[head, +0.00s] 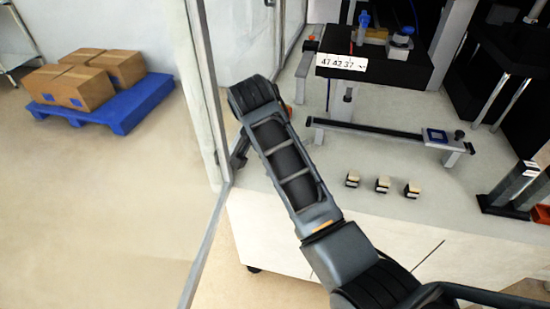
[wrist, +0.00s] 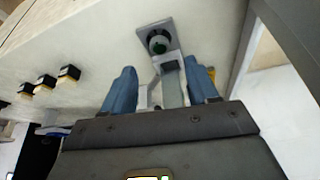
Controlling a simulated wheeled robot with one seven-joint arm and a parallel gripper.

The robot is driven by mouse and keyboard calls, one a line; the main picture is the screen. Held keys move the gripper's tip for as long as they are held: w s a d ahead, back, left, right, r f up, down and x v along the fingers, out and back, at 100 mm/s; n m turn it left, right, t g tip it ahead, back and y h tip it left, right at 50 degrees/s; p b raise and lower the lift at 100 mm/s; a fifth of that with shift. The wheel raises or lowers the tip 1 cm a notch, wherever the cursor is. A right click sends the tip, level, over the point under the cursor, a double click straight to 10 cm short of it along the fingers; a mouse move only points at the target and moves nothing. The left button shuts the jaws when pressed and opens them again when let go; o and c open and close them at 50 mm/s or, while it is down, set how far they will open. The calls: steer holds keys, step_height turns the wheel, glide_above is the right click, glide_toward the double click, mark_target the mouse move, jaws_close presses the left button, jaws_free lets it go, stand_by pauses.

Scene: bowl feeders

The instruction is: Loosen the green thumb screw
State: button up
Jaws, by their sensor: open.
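The green thumb screw (wrist: 158,45) shows in the wrist view as a round dark green knob. It sits at the end of a grey metal bracket (wrist: 172,84) above the pale tabletop. My gripper (wrist: 160,67) is open, with one blue finger on each side of the bracket in the picture. The screw shows just past the fingertips, between their lines; I see no contact. In the head view the screw cannot be made out, and my arm covers much of that area.
Three small black-and-cream blocks (head: 382,185) stand on the pale table (head: 330,200). A rail (head: 375,130) and a dark machine block with a number label (head: 342,62) lie behind them. A glass panel post (head: 208,100) stands left of my arm. A blue pallet (head: 120,118) with boxes is farther left.

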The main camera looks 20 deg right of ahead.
steer(key=x, duration=0.7)
steer(key=c, duration=1)
